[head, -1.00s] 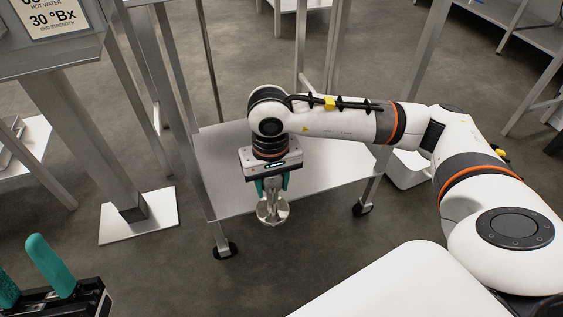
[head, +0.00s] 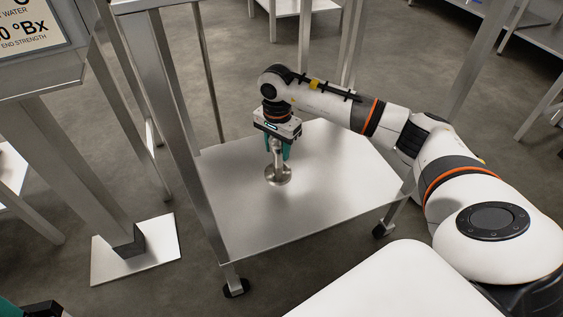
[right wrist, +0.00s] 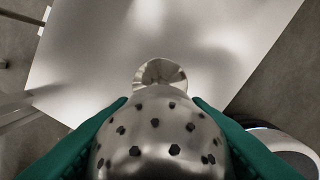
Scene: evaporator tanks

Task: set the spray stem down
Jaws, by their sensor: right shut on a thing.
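The spray stem (head: 278,174) is a shiny metal piece with a round flange at its lower end. It is upright over the lower shelf (head: 330,215) of a metal stand. I cannot tell whether the flange touches the shelf. My right gripper (head: 278,153) points down and is shut on the stem. In the right wrist view, the stem's perforated ball (right wrist: 160,145) is between the green fingers, with the flange (right wrist: 160,74) beyond it. Of my left gripper (head: 12,308), only a green and black bit shows at the lower left corner.
The shelf around the stem is bare, with wide free room in front and to the right. A metal leg (head: 180,130) of the stand rises on the left. A sign (head: 25,28) stands on a post with a square floor plate (head: 105,265).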

